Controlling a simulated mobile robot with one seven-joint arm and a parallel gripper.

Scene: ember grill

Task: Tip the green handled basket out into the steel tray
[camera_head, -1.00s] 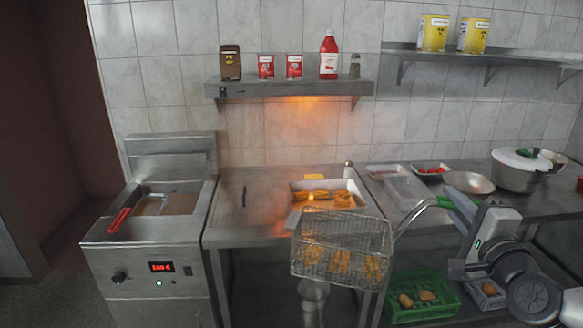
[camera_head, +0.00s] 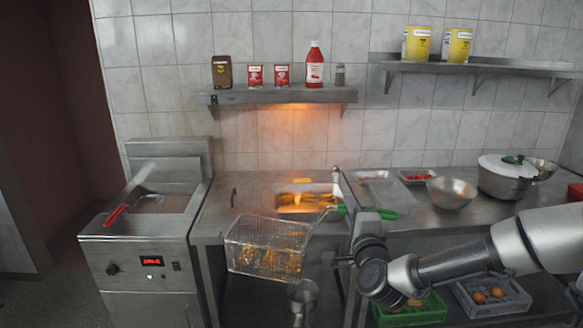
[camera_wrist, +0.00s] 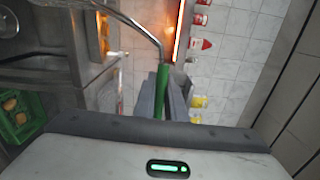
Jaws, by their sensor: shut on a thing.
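The wire basket (camera_head: 266,250) with the green handle (camera_head: 334,212) hangs in front of the counter in the head view, with golden-brown food in its lower part. My gripper (camera_head: 352,212) is shut on the green handle, which also shows between the fingers in the wrist view (camera_wrist: 162,92). The basket looks roughly level, its mouth upward, its body outside the wrist view. The steel tray (camera_head: 279,208) lies on the counter behind the basket, under an orange glow, with golden food in it. The basket is in front of the tray and nearer to me; its handle covers part of the tray's front.
A fryer (camera_head: 150,225) with a red-handled basket (camera_head: 116,215) stands at the left. A steel bowl (camera_head: 447,194) and a lidded pot (camera_head: 502,178) stand on the right counter. A shelf (camera_head: 282,95) with bottles and tins is above. Green crate (camera_head: 425,315) sits below.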

